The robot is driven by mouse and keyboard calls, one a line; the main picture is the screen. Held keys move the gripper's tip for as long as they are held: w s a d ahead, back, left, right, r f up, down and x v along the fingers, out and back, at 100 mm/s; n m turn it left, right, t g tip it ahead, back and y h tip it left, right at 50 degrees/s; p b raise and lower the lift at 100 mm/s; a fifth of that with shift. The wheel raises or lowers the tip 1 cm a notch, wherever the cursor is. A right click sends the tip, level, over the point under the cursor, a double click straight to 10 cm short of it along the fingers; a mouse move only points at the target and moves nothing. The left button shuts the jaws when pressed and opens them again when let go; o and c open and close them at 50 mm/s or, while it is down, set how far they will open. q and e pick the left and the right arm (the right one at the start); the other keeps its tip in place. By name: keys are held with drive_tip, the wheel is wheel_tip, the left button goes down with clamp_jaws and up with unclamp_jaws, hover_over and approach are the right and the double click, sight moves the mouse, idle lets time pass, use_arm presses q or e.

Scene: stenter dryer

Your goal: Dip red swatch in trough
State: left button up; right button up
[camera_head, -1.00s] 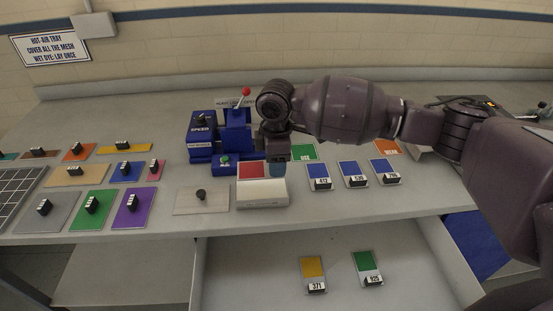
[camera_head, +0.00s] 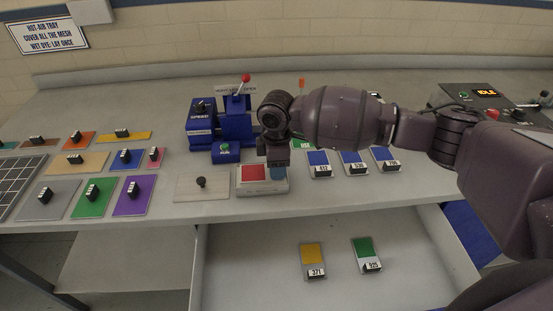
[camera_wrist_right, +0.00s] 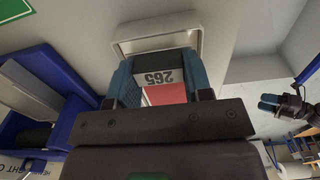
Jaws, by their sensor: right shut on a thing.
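The red swatch (camera_head: 252,173) is in my right gripper (camera_head: 277,172), whose blue fingers are shut on it. In the right wrist view its tag (camera_wrist_right: 157,77) reads 265 and sits between the fingers, with a strip of red below. The pale trough (camera_head: 262,189) stands on the bench under the gripper. The swatch shows inside the trough's outline in the head view; how deep it sits I cannot tell. The trough's rim (camera_wrist_right: 158,43) shows past the fingers in the wrist view. What looks like my left gripper (camera_wrist_right: 270,103) is small at the right of the wrist view.
A pale plate with a knob (camera_head: 201,187) lies left of the trough. Blue speed and lever units (camera_head: 226,130) stand behind. Several blue swatches (camera_head: 352,160) lie to the right. A yellow swatch (camera_head: 313,258) and a green swatch (camera_head: 366,253) lie in the open drawer in front.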

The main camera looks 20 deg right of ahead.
drive_tip(key=shift+f, duration=1.5)
idle(0.9)
idle(0.4)
